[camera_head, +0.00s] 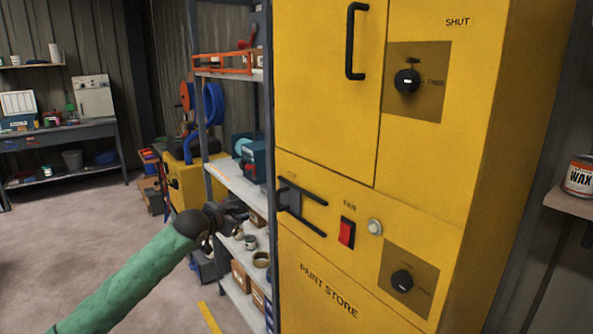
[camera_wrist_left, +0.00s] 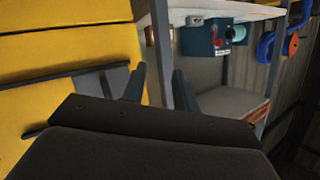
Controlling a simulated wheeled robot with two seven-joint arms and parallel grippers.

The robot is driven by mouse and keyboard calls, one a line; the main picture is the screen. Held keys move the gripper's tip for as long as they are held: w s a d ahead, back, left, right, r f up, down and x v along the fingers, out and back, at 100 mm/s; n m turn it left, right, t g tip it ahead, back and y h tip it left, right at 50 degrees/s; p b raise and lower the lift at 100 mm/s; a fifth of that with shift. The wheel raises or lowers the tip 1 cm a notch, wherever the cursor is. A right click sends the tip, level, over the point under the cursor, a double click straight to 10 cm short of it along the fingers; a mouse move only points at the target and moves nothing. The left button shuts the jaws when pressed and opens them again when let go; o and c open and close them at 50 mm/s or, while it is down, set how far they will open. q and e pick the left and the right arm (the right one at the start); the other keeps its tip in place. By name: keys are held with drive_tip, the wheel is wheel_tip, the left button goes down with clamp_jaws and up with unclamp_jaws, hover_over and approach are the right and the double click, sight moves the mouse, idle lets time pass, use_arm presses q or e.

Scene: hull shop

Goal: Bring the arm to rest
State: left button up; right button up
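My left arm, in a green sleeve, reaches in from the lower left in the head view. Its dark gripper (camera_head: 238,208) is in front of the shelf rack, left of the yellow paint store cabinet (camera_head: 330,120) and apart from it. In the left wrist view the two fingers (camera_wrist_left: 159,85) stand apart with nothing held between them, and the cabinet's yellow face (camera_wrist_left: 60,60) is at the left. My right gripper is not in view.
The cabinet carries a dark barred fitting (camera_head: 300,207), a red switch (camera_head: 347,232) and dark knobs (camera_head: 407,81). The shelf rack (camera_head: 238,185) holds boxes and tins close to the gripper. A workbench (camera_head: 60,135) stands far left. The floor (camera_head: 75,230) at left is clear.

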use_arm(q)
drive_tip(key=s+a+f+n+g+y, duration=0.1)
drive_tip(key=s+a+f+n+y, duration=0.15)
drive_tip(key=f, duration=0.75)
drive_tip(key=s+a+f+n+g+y, duration=0.1)
drive_tip(key=s+a+f+y, duration=0.15)
drive_tip(key=f, duration=0.75)
drive_tip(key=s+f+n+g+y, duration=0.1)
drive_tip(key=s+f+g, duration=0.1)
drive_tip(key=s+f, duration=0.7)
drive_tip(key=s+f+n+g, duration=0.15)
drive_tip(key=s+f, duration=0.35)
drive_tip(key=f, duration=0.8)
drive_tip(key=s+d+f+g, duration=0.2)
drive_tip(key=s+f, duration=0.6)
drive_tip(key=s, duration=0.5)
drive_tip(key=s+d+f+g, duration=0.2)
drive_tip(key=s+f, duration=0.6)
drive_tip(key=s, duration=0.6)
drive_tip(key=s+d+f+n+g, duration=0.1)
drive_tip(key=s+d+f+g, duration=0.1)
drive_tip(key=s+f, duration=0.6)
drive_tip(key=s, duration=0.6)
drive_tip(key=shift+s+d+f+h, duration=0.2)
drive_tip(key=shift+f+h, duration=0.1)
drive_tip(key=shift+f, duration=0.1)
drive_tip(key=shift+w, duration=0.15)
